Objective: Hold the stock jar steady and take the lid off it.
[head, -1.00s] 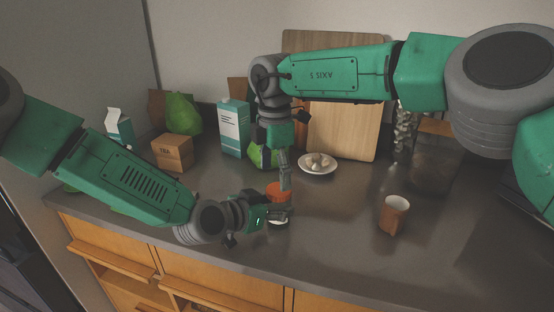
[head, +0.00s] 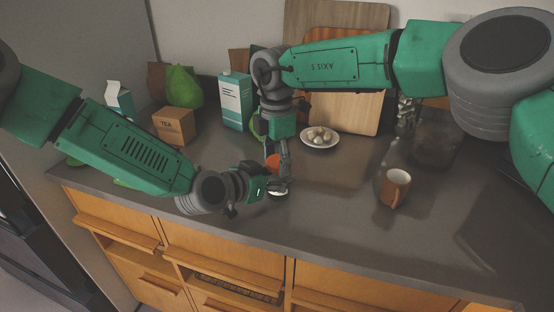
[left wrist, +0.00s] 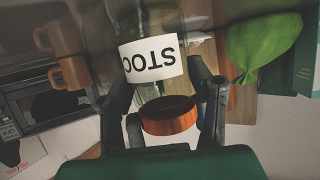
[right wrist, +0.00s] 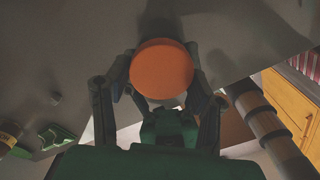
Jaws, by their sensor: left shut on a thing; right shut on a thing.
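The stock jar (head: 278,192) stands near the counter's front edge, mostly hidden by my left gripper (head: 281,187). Its clear glass and white label (left wrist: 153,60) show in the left wrist view, between the left fingers, which are shut on the jar. The orange lid (head: 272,162) is in my right gripper (head: 281,150), which is shut on it from above. The right wrist view shows the lid's round top (right wrist: 161,68) between the fingers. In the left wrist view the lid's dark underside (left wrist: 170,115) seems to show, with the lid apart from the jar's mouth.
A brown mug (head: 394,188) stands to the right, with clear counter (head: 335,195) between. Behind are a plate of pale round items (head: 319,138), a cutting board (head: 345,112), a teal-white carton (head: 236,100), a tea box (head: 174,126) and a green bag (head: 183,87).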

